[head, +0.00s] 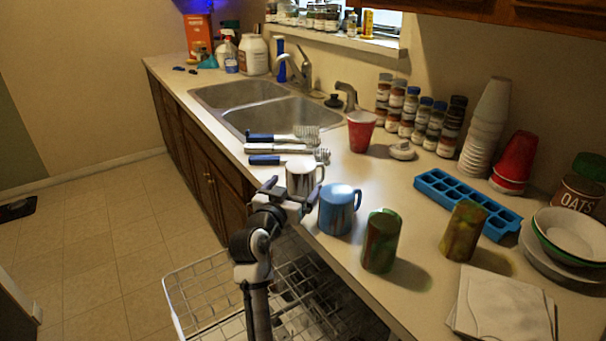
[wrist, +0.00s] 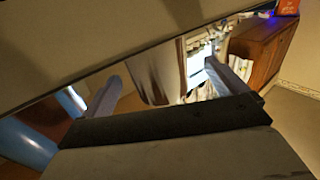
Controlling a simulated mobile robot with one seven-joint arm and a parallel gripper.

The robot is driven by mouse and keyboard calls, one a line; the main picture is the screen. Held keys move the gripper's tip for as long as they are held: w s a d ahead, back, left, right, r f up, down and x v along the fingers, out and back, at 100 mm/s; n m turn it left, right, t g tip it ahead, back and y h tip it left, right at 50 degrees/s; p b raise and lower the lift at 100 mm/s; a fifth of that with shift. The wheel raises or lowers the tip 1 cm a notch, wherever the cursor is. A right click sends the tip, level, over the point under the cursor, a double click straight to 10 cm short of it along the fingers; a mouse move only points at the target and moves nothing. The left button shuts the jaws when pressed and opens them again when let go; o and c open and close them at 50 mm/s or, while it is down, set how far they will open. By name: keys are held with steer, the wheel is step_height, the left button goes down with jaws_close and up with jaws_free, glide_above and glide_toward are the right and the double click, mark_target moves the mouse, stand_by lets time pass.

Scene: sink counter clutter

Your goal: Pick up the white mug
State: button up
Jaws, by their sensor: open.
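The white mug (head: 302,176) stands near the front edge of the counter in the head view, with its handle to the right and dark marks on its side. My gripper (head: 290,192) is at the counter edge in front of it and hides its lower part. In the wrist view my gripper (wrist: 162,72) is open, with one finger on each side. The pale, dark-streaked mug (wrist: 150,80) shows between the fingers. I cannot tell whether either finger touches it.
A blue mug (head: 338,209) stands close to the right of my gripper. A mottled green-brown can (head: 381,241) is farther right. Brushes with blue handles (head: 270,160) lie just behind the white mug. An open wire dish rack (head: 200,290) is below the counter edge.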

steer(key=x, duration=0.1)
steer(key=p+x, duration=0.1)
steer(key=x, duration=0.2)
steer(key=shift+s+d+r+p, duration=0.2)
steer(key=shift+r+p, duration=0.1)
steer(key=shift+p, duration=0.1)
steer(key=shift+w+d+f, duration=0.1)
steer(key=shift+w+f, duration=0.05)
steer(key=shift+w, duration=0.35)
steer(key=c, duration=1.2)
steer(key=shift+c, duration=0.4)
steer(key=shift+r, duration=0.2)
